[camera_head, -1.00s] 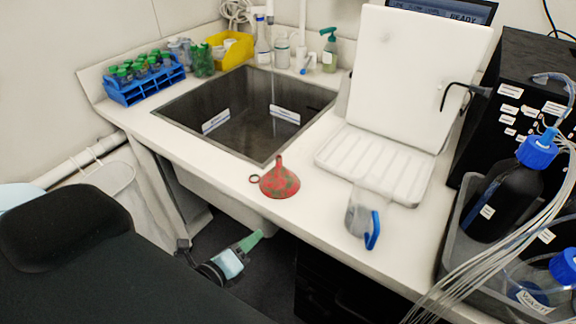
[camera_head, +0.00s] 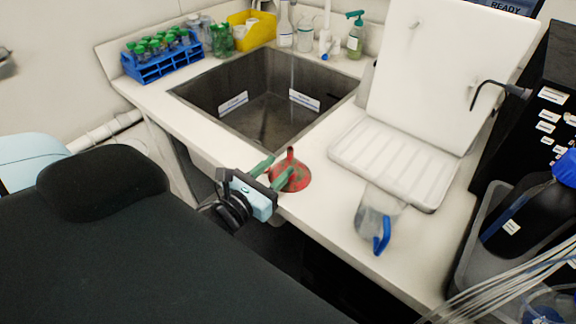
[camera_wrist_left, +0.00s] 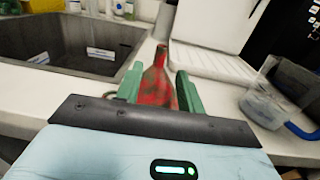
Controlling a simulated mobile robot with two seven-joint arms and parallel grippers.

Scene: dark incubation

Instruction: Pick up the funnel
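The red funnel (camera_head: 291,176) stands mouth down on the white counter in front of the sink, spout up. It also shows in the left wrist view (camera_wrist_left: 154,84). My left gripper (camera_head: 272,168) has its green fingers at the funnel, one on each side of it. In the left wrist view the fingers (camera_wrist_left: 158,88) are spread apart with the funnel between and ahead of them. I cannot see contact. The funnel's lower part is partly hidden by the gripper. My right gripper is not in view.
The sink (camera_head: 262,105) lies behind the funnel. A jug with a blue handle (camera_head: 379,222) and a white drying rack (camera_head: 393,160) stand to the right. A blue tube rack (camera_head: 163,63) is at the back left. The counter's front edge is close to my left gripper.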

